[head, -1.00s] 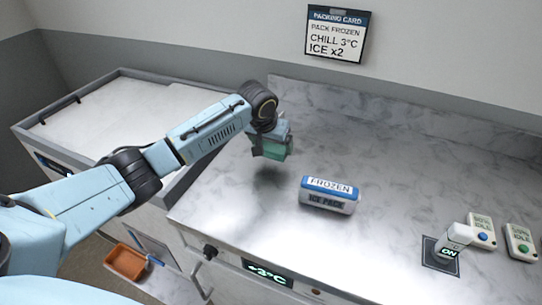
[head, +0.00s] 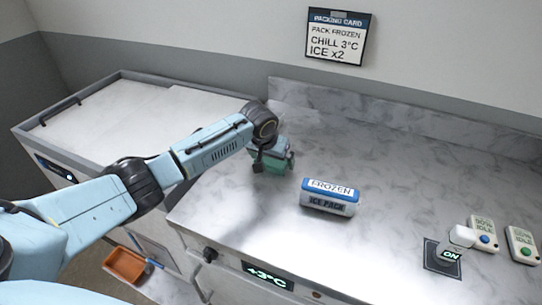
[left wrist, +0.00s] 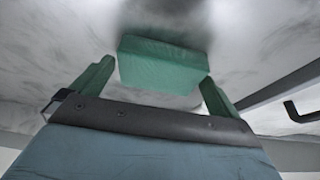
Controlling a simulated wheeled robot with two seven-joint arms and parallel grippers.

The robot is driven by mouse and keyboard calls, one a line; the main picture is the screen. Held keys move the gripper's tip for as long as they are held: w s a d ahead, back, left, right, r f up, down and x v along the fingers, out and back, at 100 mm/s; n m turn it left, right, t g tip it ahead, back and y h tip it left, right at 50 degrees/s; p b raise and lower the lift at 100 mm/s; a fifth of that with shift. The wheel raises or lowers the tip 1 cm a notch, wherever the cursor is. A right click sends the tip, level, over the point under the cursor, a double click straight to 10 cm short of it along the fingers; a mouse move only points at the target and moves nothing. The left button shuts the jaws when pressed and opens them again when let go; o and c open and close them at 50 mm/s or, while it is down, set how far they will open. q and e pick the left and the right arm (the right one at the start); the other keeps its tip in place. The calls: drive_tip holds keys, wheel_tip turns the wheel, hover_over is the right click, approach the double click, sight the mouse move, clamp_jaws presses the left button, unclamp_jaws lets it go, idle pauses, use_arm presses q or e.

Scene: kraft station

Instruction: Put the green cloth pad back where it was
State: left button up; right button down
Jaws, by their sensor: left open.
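The green cloth pad (left wrist: 163,65) lies on the marble counter in the left wrist view, just past and between my green fingertips, with small gaps on both sides. In the head view the pad (head: 269,164) is mostly covered by my left gripper (head: 273,161), low over the counter's left part. My left gripper (left wrist: 157,73) is open, its two fingers spread beside the pad. My right gripper is not in view.
A blue and white ice pack box (head: 329,196) marked FROZEN stands to the right of the gripper. The counter's middle (head: 400,170) is clear. A packing card (head: 336,37) hangs on the wall.

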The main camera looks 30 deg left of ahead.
use_arm(q)
drive_tip(key=p+v, duration=0.1)
drive_tip(key=v, duration=1.1)
drive_tip(key=shift+r+p, duration=0.2)
drive_tip(key=shift+p, duration=0.15)
